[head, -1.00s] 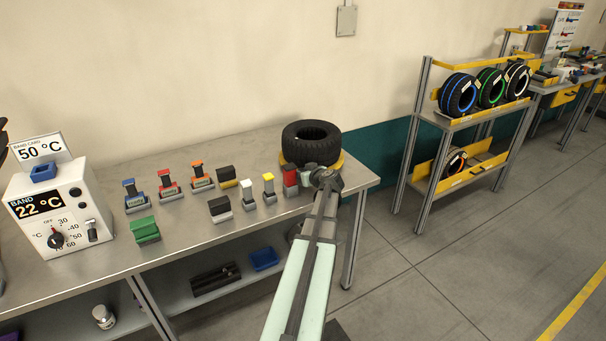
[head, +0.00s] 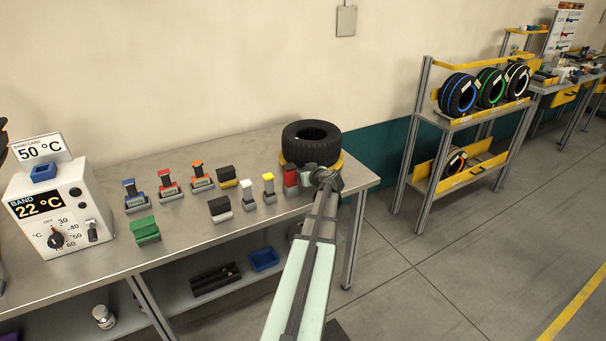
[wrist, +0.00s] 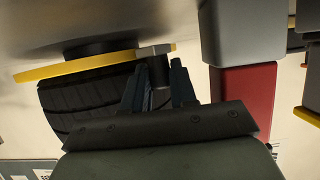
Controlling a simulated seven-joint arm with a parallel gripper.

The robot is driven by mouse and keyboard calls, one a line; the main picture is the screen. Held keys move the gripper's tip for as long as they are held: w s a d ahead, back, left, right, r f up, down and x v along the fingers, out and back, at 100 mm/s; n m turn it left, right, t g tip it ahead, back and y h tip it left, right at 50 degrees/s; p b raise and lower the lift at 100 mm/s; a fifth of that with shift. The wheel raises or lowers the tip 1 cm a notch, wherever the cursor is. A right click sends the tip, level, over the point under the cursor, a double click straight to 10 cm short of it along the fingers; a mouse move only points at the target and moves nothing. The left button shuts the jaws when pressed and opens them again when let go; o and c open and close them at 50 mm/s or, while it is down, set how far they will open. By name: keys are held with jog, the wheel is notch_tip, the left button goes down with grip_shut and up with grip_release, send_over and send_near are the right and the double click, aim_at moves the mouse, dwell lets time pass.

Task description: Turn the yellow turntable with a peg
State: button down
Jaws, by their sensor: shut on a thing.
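The yellow turntable (head: 345,163) stands at the right end of the bench with a black tyre (head: 311,141) lying on it. In the wrist view, its yellow disc (wrist: 75,66) shows edge-on, with the tyre (wrist: 75,100) against it. A grey tab with a dark peg (wrist: 160,97) sticks out from the disc's rim. My gripper (wrist: 159,88) has its fingers on both sides of the peg and is shut on it. In the head view, my gripper (head: 312,178) is at the front of the turntable; my arm hides the contact there.
A red block on a grey base (head: 290,182) stands close left of my gripper; it also shows in the wrist view (wrist: 243,100). Several coloured clamps and blocks stand further left. A control box (head: 58,210) reads 22 °C. A tyre rack (head: 470,120) stands right of the bench.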

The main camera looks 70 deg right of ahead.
aim_at(336, 169)
jog(key=shift+s, duration=0.1)
jog(key=shift+s+d+n+t+y, duration=0.2)
jog(key=shift+s+n+t+y, duration=0.25)
jog(key=shift+s, duration=0.25)
jog(key=shift+s+d+n+t+y, duration=0.2)
jog(key=shift+s+n+t+y, duration=0.2)
jog(key=shift+s+n, duration=0.25)
jog(key=shift+s+d+n+t+y, duration=0.2)
jog(key=shift+s+n+t+y, duration=0.2)
jog(key=shift+s, duration=0.4)
jog(key=shift+s+d+n+t+y, duration=0.2)
jog(key=shift+s+d+n+y, duration=0.15)
jog(key=shift+s+n+y, duration=0.25)
jog(key=shift+s+d+n+t+y, duration=0.15)
jog(key=shift+s+d+n+y, duration=0.25)
jog(key=shift+s, duration=0.25)
jog(key=shift+s+d+n+t+y, duration=0.25)
jog(key=shift+s+n+y, duration=0.15)
jog(key=shift+s+y, duration=0.2)
jog(key=shift+s+d+n+t+y, duration=0.25)
jog(key=shift+s+d+n+y, duration=1.2)
jog(key=shift+s+y, duration=0.25)
jog(key=shift+s+d+n+y, duration=0.65)
jog(key=shift+d+n+y, duration=0.2)
jog(key=shift+d+y, duration=0.1)
jog(key=shift+s+d+n+y, duration=0.6)
jog(key=shift+d+n+y, duration=0.2)
jog(key=shift+d+y, duration=0.1)
jog(key=shift+g, duration=0.4)
